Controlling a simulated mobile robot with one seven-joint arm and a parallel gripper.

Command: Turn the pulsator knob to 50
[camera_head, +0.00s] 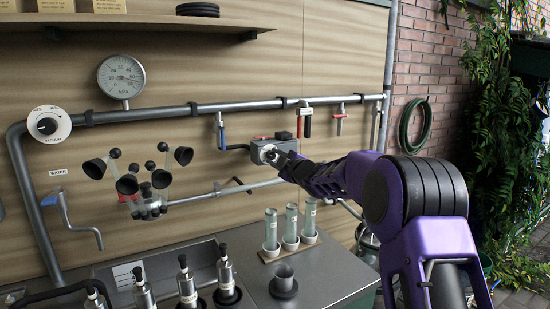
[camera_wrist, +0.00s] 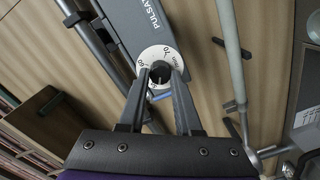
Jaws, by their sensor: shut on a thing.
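The pulsator is a grey box (camera_wrist: 135,22) with a label starting "PULSA" in the wrist view. On its end is a round white dial (camera_wrist: 153,50) with printed numbers, of which 60 and 70 seem readable. The black pulsator knob (camera_wrist: 159,73) sits at the dial's centre. My gripper (camera_wrist: 160,78) is shut on this knob, one finger on each side.
Valves with blue (camera_head: 220,133) and red (camera_head: 306,124) handles hang from the pipe (camera_head: 235,106) near the pulsator. A milking cluster (camera_head: 148,200) hangs at left. Below, glass tubes (camera_head: 291,222) stand in a rack on the metal counter (camera_head: 325,268). A gauge (camera_head: 121,77) is at upper left.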

